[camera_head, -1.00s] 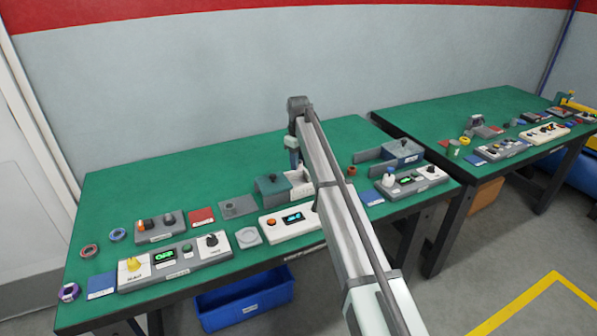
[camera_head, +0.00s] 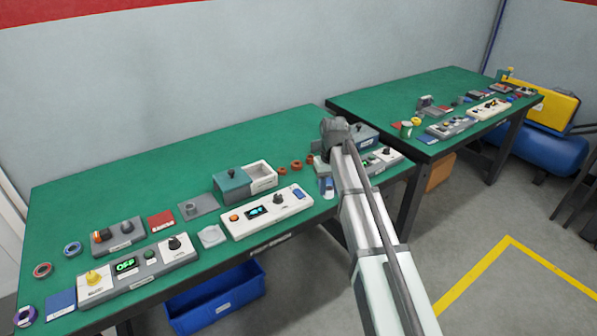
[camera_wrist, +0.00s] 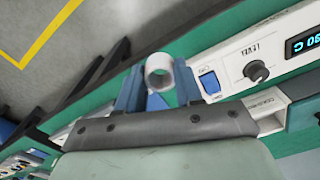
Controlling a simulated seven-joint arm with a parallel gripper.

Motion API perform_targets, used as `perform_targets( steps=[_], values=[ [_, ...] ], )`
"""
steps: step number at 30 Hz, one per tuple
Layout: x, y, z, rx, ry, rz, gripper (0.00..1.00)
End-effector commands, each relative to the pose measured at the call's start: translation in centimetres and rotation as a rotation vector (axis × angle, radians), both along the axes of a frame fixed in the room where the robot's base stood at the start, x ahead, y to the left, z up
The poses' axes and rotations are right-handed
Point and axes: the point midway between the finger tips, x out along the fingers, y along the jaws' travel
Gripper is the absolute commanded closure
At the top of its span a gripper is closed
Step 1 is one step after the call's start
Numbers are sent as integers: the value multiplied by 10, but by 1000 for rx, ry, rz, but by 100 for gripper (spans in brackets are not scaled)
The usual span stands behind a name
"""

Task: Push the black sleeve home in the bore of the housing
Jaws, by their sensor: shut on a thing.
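My gripper (camera_head: 327,188) is at the right end of the white control panel, near the table's front edge. In the wrist view its blue fingers (camera_wrist: 158,88) are shut on a short, hollow, light grey-white ring (camera_wrist: 160,72). The ring's open end faces the camera. It looks pale, not black. I see no clearly black sleeve. A flat grey block with a round opening (camera_head: 197,207) lies left of the teal box; it may be the housing, but I cannot tell for sure. My gripper is well to the right of it.
The white panel (camera_head: 268,212) has an orange button, display, black knob and blue switch. The teal box (camera_head: 231,185) and white tray (camera_head: 263,178) stand behind it. Small orange-brown rings (camera_head: 296,165) lie to the right. The back of the green table (camera_head: 150,160) is clear.

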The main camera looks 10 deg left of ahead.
Motion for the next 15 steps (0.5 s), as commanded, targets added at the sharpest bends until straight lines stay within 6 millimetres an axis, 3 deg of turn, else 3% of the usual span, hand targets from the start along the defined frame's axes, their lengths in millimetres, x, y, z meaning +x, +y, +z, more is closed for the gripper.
perform_targets(
  steps=[1,3,15],
  values=[
    [-13,-20,-4,0,0,-35,100],
    [-21,-38,-6,0,1,-72,100],
    [-58,-98,-16,0,3,-193,100]
  ],
)
